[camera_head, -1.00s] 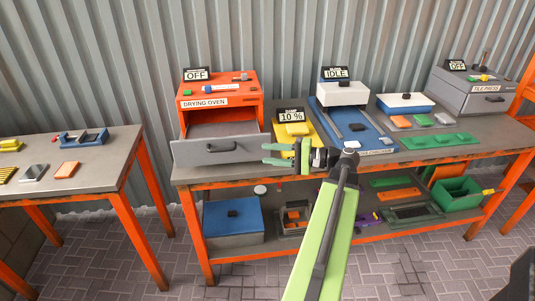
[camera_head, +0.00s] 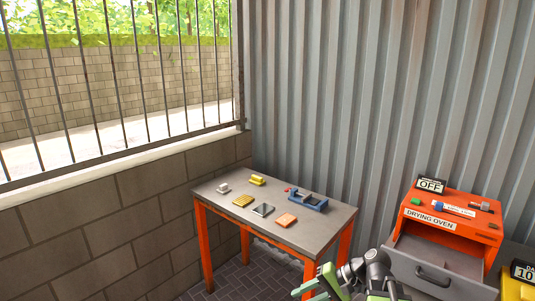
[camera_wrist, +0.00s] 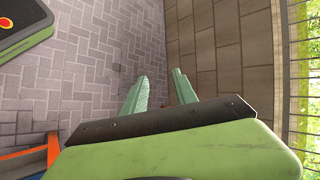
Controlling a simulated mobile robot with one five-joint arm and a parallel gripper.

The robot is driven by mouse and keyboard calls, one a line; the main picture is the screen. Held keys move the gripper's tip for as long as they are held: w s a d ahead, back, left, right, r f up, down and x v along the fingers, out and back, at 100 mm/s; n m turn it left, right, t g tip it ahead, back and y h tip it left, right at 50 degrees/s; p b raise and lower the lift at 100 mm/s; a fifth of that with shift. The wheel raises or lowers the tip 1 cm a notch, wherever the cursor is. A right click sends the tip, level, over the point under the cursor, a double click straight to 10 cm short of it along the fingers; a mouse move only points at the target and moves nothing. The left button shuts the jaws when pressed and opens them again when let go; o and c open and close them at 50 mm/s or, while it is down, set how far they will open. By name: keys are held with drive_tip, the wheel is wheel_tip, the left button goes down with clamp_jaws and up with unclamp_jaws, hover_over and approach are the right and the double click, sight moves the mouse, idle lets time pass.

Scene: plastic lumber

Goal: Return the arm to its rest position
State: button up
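My arm (camera_head: 372,270) is folded in at the bottom of the head view, right of centre, and its lower part is cut off by the frame edge. My gripper (camera_head: 312,280) has green fingers pointing left, in front of the small table's right front leg in the picture. In the wrist view my gripper (camera_wrist: 160,76) is open, with a clear gap between its two fingers. Nothing is held between them. Paving and a block wall show beyond the fingertips.
A grey-topped table (camera_head: 325,230) with orange legs holds several small items. The orange drying oven (camera_head: 452,222) stands at right, its grey drawer (camera_head: 440,274) pulled out near my arm. A block wall (camera_head: 120,225) with a barred window borders the left. An orange-and-blue structure (camera_wrist: 30,155) shows in the wrist view.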

drive_tip(key=s+a+f+n+g+h+p, duration=0.2)
drive_tip(key=s+a+f+n+h, duration=0.15)
drive_tip(key=f+h, duration=0.2)
drive_tip(key=w+d+f+h, duration=0.1)
drive_tip(key=d+h, duration=0.3)
drive_tip(key=d, duration=0.4)
drive_tip(key=shift+f+t+h+b, duration=0.15)
drive_tip(key=shift+t+h+b, duration=0.15)
drive_tip(key=shift+h+b, duration=0.05)
drive_tip(key=shift+w+n, duration=0.1)
drive_tip(key=shift+n, duration=0.15)
